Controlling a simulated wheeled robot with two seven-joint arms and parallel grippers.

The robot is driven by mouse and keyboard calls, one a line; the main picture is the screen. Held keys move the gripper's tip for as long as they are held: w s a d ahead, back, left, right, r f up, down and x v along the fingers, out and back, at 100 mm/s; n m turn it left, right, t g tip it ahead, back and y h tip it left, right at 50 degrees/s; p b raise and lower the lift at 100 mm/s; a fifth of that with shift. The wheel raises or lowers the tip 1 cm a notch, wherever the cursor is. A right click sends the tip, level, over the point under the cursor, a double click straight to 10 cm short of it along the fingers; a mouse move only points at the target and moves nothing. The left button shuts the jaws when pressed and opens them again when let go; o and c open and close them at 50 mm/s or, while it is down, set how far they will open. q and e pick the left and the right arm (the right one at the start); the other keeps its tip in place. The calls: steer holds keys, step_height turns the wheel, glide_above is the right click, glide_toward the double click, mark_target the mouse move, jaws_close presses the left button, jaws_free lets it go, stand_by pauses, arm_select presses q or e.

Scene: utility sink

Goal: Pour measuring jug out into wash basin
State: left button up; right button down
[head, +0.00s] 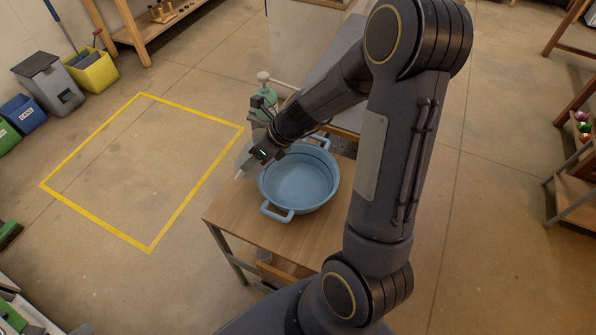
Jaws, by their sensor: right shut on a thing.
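The wash basin (302,180) is a round blue tub with two side handles. It stands on a small wooden table (235,212), and no contents can be made out inside it. My right gripper (256,158) is at the basin's upper left rim, its fingers mostly hidden. It is shut on a pale, see-through thing, which looks like the measuring jug (244,158). The jug shows only in part at the basin's left edge; its tilt and contents cannot be told. My left gripper is out of view.
A green bottle with a pale top (264,92) stands behind my right gripper. My right arm covers much of the picture's right middle. Bins (50,82) stand at the far left. The yellow-taped floor area (150,165) is clear.

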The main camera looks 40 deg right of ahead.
steer(key=shift+s+d+t+y, duration=0.4)
steer(key=shift+d+y, duration=0.1)
steer(key=shift+d, duration=0.2)
steer(key=shift+s+d+f+t+y, duration=0.3)
steer(key=shift+d+t+y, duration=0.15)
steer(key=shift+y, duration=0.25)
steer(key=shift+s+d+f+t+y, duration=0.2)
steer(key=shift+d+f+t+y, duration=0.1)
steer(key=shift+t+y, duration=0.35)
stand_by(1.5)
steer(key=f+y+b, duration=0.1)
steer(key=b, duration=0.1)
steer(key=f+b, duration=0.1)
steer(key=b, duration=0.1)
steer(key=shift+s+d+f+t+y+b, duration=0.2)
steer(key=shift+d+f+t+y+b, duration=0.1)
steer(key=shift+d+t+y, duration=0.1)
stand_by(0.6)
steer(key=shift+s+d+f+t+y+b, duration=0.35)
steer(key=shift+t+y+b, duration=0.2)
steer(key=shift+b, duration=1.1)
